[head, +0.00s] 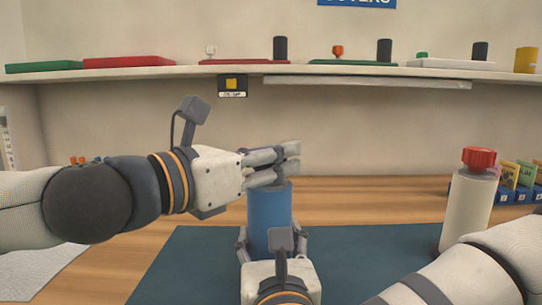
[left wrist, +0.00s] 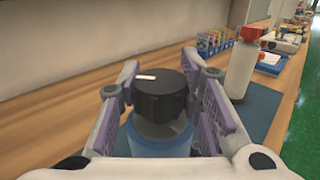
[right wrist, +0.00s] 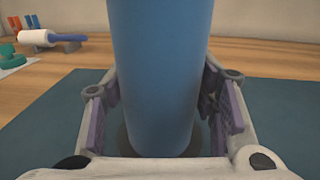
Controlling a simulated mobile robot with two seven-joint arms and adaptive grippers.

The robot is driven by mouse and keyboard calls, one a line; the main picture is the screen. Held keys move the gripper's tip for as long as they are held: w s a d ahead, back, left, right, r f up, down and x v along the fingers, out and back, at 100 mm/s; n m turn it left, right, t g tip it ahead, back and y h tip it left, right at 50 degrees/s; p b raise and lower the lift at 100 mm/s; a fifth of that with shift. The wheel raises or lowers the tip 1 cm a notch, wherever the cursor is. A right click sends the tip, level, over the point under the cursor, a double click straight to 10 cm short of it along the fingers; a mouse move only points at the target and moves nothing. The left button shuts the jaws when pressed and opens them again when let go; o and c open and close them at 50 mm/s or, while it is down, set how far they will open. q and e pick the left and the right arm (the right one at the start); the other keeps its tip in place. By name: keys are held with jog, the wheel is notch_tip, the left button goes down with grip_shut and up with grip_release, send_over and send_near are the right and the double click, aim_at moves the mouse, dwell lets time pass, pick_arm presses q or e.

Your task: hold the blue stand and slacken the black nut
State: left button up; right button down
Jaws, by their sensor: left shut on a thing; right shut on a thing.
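The blue stand (head: 269,218) is an upright cylinder on a dark teal mat (head: 190,265) in the head view. The black nut (left wrist: 160,100) sits on top of it in the left wrist view, with a white mark on its upper face. The nut is hidden behind my fingers in the head view. My left gripper (head: 288,160) comes in level from the left and is shut on the nut. My right gripper (head: 270,245) is low in front and shut on the blue stand, which also stands between its pads in the right wrist view (right wrist: 158,80).
A white bottle with a red cap (head: 466,205) stands right of the stand, near my right arm. Blue bins with coloured cards (head: 515,190) are at the far right. A shelf (head: 150,72) crosses above the back. The wooden table behind the stand is clear.

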pick_arm(q)
jog(key=shift+t+y, duration=0.3)
jog(key=shift+y, duration=0.1)
jog(key=n+t+y, duration=0.2)
jog(key=n+y, duration=0.1)
jog(key=shift+d, duration=0.1)
jog(key=shift+w+n+t+y, duration=0.1)
jog(key=shift+n+t+y, duration=0.8)
jog(key=shift+n+y, duration=0.85)
jog(key=shift+a+y, duration=0.2)
jog(key=shift+y, duration=0.45)
jog(key=o, duration=1.2)
jog(key=v, duration=0.7)
jog(key=shift+s, duration=0.3)
